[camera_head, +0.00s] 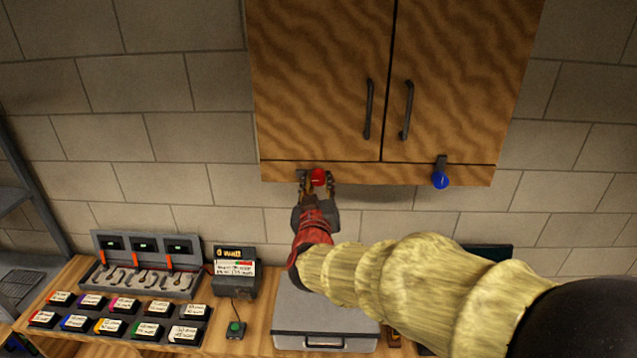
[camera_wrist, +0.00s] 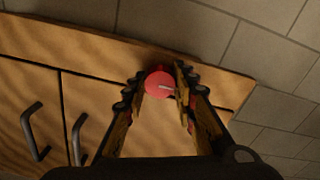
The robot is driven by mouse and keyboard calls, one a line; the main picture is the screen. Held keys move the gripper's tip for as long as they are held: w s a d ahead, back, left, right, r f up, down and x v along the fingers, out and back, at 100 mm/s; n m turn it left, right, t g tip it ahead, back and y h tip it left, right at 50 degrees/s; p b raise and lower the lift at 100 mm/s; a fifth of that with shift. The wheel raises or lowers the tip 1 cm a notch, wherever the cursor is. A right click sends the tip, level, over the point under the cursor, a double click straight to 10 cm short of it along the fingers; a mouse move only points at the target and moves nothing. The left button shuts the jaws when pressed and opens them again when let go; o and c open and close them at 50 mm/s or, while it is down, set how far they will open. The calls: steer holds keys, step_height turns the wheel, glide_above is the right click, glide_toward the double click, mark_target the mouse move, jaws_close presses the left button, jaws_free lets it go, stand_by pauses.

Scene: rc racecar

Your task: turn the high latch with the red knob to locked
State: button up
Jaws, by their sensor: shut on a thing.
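The red knob (camera_head: 317,177) of the high latch sits on the lower wooden rail of the wall cabinet, below its left door. My gripper (camera_head: 317,184) reaches up from below and is shut on the red knob, with one finger on each side. In the wrist view the red knob (camera_wrist: 158,84) lies between the fingertips, and a pale mark on its face points to the right. A dark piece shows just left of the knob in the head view. The fingers partly cover the latch, so its exact angle is hard to tell.
A blue knob (camera_head: 441,180) on a dark upright latch sits on the same rail to the right. Two dark door handles (camera_head: 369,109) hang above. Below are a bench with a battery rack (camera_head: 118,318), a charger (camera_head: 235,270) and a grey case (camera_head: 325,325).

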steer(key=shift+c, duration=0.5)
steer(key=shift+f+m+b, duration=0.1)
steer(key=shift+m+b, duration=0.2)
steer(key=shift+b, duration=0.1)
steer(key=m+b, duration=0.3)
steer(key=b, duration=0.1)
steer(key=shift+f, duration=0.15)
steer(key=m+b, duration=0.4)
steer(key=m, duration=0.1)
steer(key=shift+a, duration=0.1)
steer(key=m+b, duration=0.7)
steer(key=m, duration=0.2)
steer(key=shift+r, duration=0.2)
steer(key=shift+m, duration=0.3)
steer(key=o, duration=1.2)
steer(key=shift+r, duration=0.1)
steer(key=shift+c, duration=0.2)
